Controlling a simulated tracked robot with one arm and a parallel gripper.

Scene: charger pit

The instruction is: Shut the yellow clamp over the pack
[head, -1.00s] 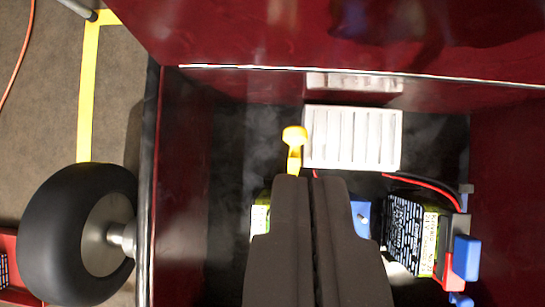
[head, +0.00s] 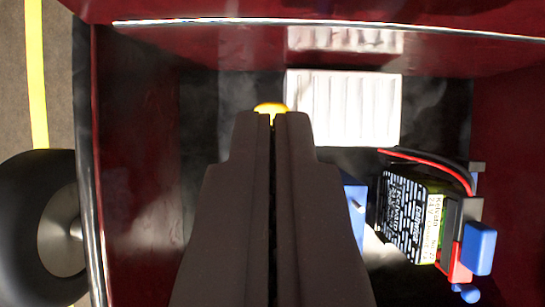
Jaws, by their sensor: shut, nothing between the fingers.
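The yellow clamp (head: 271,108) shows only as a small rounded end just beyond my fingertips; the rest is hidden behind my gripper. My gripper (head: 273,118) is shut and empty, its dark fingers covering the middle of the pit. The tips overlap the clamp's end in the picture; I cannot tell whether they touch it. A black pack (head: 403,215) with printed labels and a green-yellow side sits at the right of the pit, tilted in view. Whether another pack lies under my gripper is hidden.
A white ribbed box (head: 343,108) stands by the far wall. Blue connectors (head: 480,248) and red and black cables (head: 435,165) are at the right. A blue part (head: 355,205) shows beside my fingers. Dark red walls (head: 140,150) enclose the pit; a black wheel (head: 40,225) is outside left.

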